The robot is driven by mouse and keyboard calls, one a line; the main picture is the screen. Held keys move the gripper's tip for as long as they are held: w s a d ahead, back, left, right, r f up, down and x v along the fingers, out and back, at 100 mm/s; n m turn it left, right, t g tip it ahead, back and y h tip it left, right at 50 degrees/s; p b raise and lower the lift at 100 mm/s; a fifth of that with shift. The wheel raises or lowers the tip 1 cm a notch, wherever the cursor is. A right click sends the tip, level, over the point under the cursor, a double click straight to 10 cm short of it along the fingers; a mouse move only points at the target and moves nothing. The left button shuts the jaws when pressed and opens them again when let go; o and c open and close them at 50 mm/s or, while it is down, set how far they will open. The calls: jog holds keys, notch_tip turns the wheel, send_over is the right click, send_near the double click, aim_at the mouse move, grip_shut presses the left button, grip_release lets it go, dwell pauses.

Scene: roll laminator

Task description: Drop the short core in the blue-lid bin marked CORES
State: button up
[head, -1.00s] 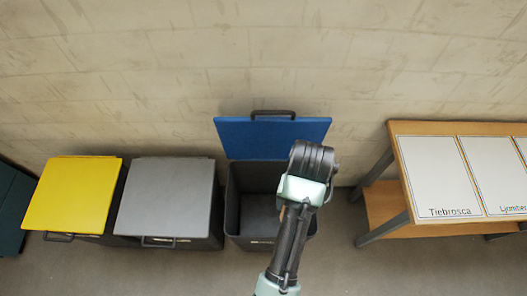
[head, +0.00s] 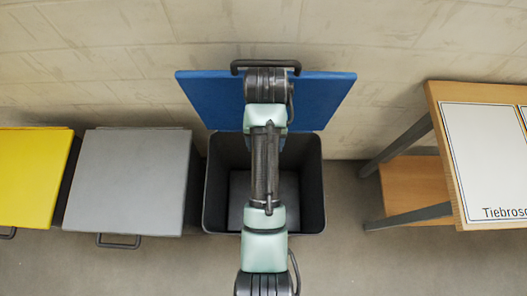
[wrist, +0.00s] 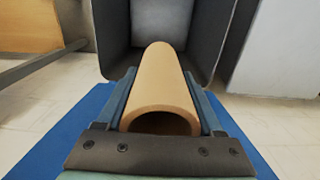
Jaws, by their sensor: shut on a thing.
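The blue-lid bin (head: 311,190) stands open, its blue lid (head: 210,98) tilted back toward the wall. The visible part of its dark grey inside looks empty; no CORES marking can be read. My gripper (wrist: 162,88) is shut on the short core (wrist: 160,92), a tan cardboard tube held lengthwise between the two fingers. In the wrist view the core's far end points toward the bin's opening, with the bin's wall (wrist: 113,35) beyond it. In the head view my arm covers the middle of the bin and hides the gripper and core.
A grey-lidded bin (head: 130,180) and a yellow-lidded bin (head: 30,175) stand shut to the left. A wooden table (head: 445,135) with white label sheets stands to the right, a gap of floor between it and the open bin. The wall is close behind.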

jog(key=w+f+b, duration=0.2)
jog(key=f+b, duration=1.2)
jog(key=w+f+b, duration=0.2)
jog(key=f+b, duration=1.2)
jog(key=f, duration=0.1)
jog(key=s+r+m+p, duration=0.1)
jog(key=s+r+p, duration=0.3)
jog(key=r+p, duration=1.35)
jog(key=s+r+m+p, duration=0.1)
jog(key=s+r+p, duration=0.6)
jog(key=p, duration=1.9)
jog(key=f+b, duration=0.1)
jog(key=b, duration=0.1)
jog(key=w+f+b, duration=0.1)
jog(key=f+b, duration=0.1)
jog(key=b, duration=0.1)
jog(key=w+f+b, duration=0.1)
jog(key=f+b, duration=0.1)
jog(key=shift+w, duration=0.1)
jog(key=shift+r, duration=0.1)
jog(key=o, duration=1.5)
notch_tip(320, 180, up, 13)
jog(key=shift+f+p, duration=0.1)
jog(key=shift+p, duration=0.2)
